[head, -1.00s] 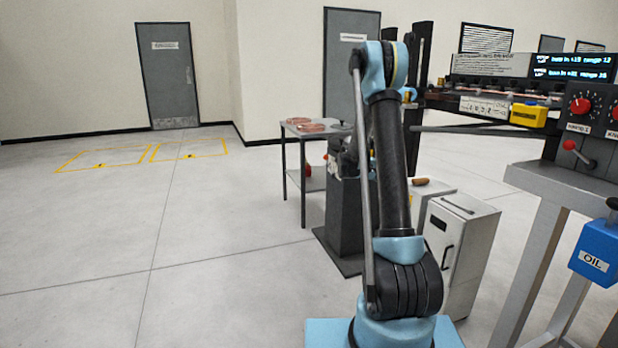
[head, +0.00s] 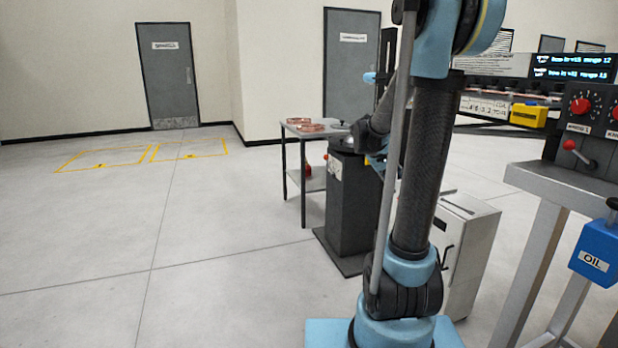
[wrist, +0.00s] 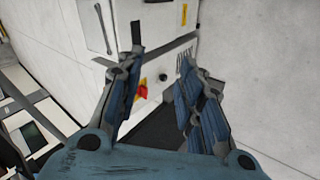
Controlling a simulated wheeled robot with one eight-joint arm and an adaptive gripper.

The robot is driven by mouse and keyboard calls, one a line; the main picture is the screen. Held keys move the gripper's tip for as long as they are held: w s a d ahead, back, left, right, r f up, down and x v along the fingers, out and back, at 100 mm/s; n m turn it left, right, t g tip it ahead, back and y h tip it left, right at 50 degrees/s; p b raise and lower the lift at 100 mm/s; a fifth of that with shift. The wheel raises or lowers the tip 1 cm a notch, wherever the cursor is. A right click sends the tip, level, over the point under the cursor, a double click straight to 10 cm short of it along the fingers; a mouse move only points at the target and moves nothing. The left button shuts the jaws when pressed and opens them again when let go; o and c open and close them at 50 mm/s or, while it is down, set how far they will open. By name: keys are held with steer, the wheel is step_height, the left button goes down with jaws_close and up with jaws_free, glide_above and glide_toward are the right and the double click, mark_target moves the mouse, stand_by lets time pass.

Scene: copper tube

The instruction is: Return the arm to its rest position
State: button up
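My arm (head: 425,165) rises from its light blue base in the head view, its upper part cut off by the top edge. My gripper (wrist: 160,60) shows in the wrist view with its two blue-padded fingers spread apart. Nothing is held between them. Behind the gap are a pale cabinet front and a red knob on a yellow plate, apart from the fingers. In the head view I cannot make out the fingers clearly.
A table (head: 293,130) with copper-coloured pieces stands beyond a dark pedestal (head: 345,215). A white cabinet (head: 470,235) stands right of the arm. The control bench (head: 570,190) with a blue OIL can (head: 597,250) is at right. The floor at left is clear.

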steer(key=s+a+f+y, duration=0.2)
steer(key=s+a+f, duration=0.1)
steer(key=s, duration=0.7)
steer(key=s+a+f+y, duration=0.2)
steer(key=s+a, duration=0.3)
steer(key=s, duration=0.5)
steer(key=s+a+f+m+y, duration=0.1)
steer(key=s+a+f, duration=0.3)
steer(key=s, duration=0.6)
steer(key=shift+f+g+y, duration=0.2)
steer(key=shift+g+y, duration=0.1)
steer(key=shift+y, duration=0.6)
